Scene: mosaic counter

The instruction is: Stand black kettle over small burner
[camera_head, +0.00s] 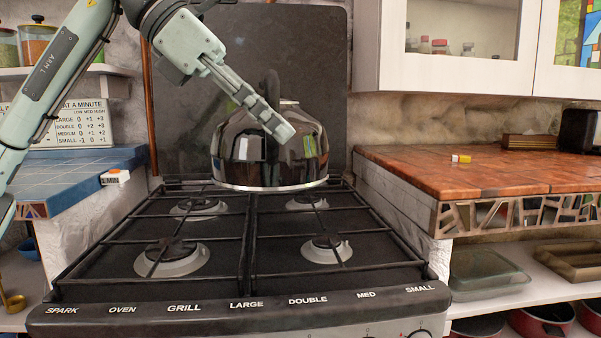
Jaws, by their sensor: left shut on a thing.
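The black kettle (228,150) is glossy and dark with a pale rim at its base. It appears upright and raised above the back of the hob. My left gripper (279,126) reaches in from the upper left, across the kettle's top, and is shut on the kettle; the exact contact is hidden. The front right burner (326,247) looks the smallest and is bare. The back right burner (307,203), back left burner (198,206) and front left burner (172,258) are bare too. My right gripper is not in view.
Black pan supports (248,250) cross the hob. A dark upright panel (320,60) stands behind it. A tiled orange counter (430,172) lies right, a blue tiled one (80,172) left, with a small timer (115,177). A white cabinet (450,45) hangs upper right.

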